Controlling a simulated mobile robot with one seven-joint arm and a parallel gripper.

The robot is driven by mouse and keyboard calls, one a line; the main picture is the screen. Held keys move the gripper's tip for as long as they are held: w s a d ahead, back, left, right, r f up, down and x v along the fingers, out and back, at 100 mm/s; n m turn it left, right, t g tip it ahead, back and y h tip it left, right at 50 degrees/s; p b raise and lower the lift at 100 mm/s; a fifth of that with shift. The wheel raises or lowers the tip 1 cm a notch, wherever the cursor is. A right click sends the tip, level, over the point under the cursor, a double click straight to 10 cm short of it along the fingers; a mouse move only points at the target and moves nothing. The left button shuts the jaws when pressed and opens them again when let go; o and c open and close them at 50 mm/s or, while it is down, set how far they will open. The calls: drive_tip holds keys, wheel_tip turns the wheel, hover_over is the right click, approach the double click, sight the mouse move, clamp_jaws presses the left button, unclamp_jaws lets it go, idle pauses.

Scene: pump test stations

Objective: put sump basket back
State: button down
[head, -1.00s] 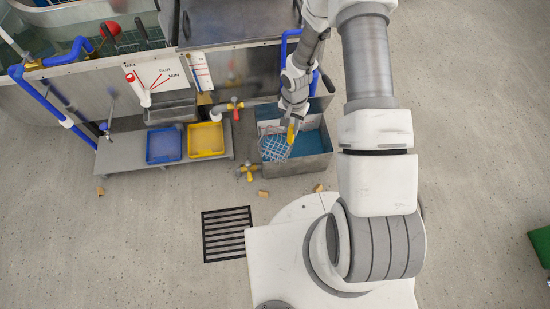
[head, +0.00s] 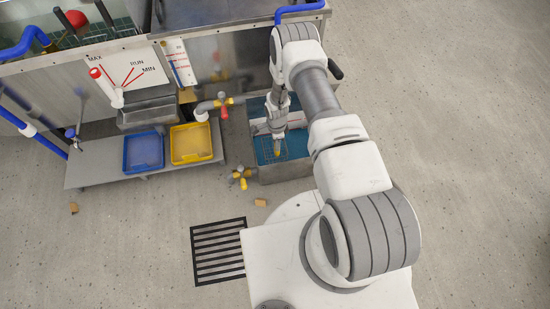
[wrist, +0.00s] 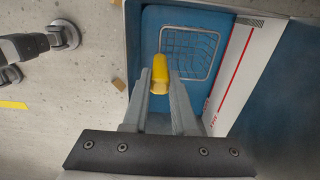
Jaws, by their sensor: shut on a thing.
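The sump basket is a wire mesh basket (wrist: 190,52) with a yellow handle (wrist: 160,72). My gripper (wrist: 158,88) is shut on the yellow handle in the wrist view. In the head view my gripper (head: 277,142) points down into the sump tank (head: 285,173), a grey open box with blue inside. The basket mesh (head: 266,153) shows faintly there, low within the tank walls. I cannot tell whether the basket touches the bottom.
A white gauge strip with a red line (wrist: 238,62) stands along the tank's inside in the wrist view. A blue tray (head: 143,152) and a yellow tray (head: 191,143) sit on a shelf to the left. A yellow-handled valve (head: 240,177) is by the tank's left corner. A floor grate (head: 218,252) lies in front.

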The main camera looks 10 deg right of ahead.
wheel_tip(320, 180, down, 8)
drive_tip(key=shift+r+b, duration=0.2)
drive_tip(key=shift+b, duration=1.05)
drive_tip(key=shift+f, duration=0.15)
drive_tip(key=c, duration=0.7)
unclamp_jaws()
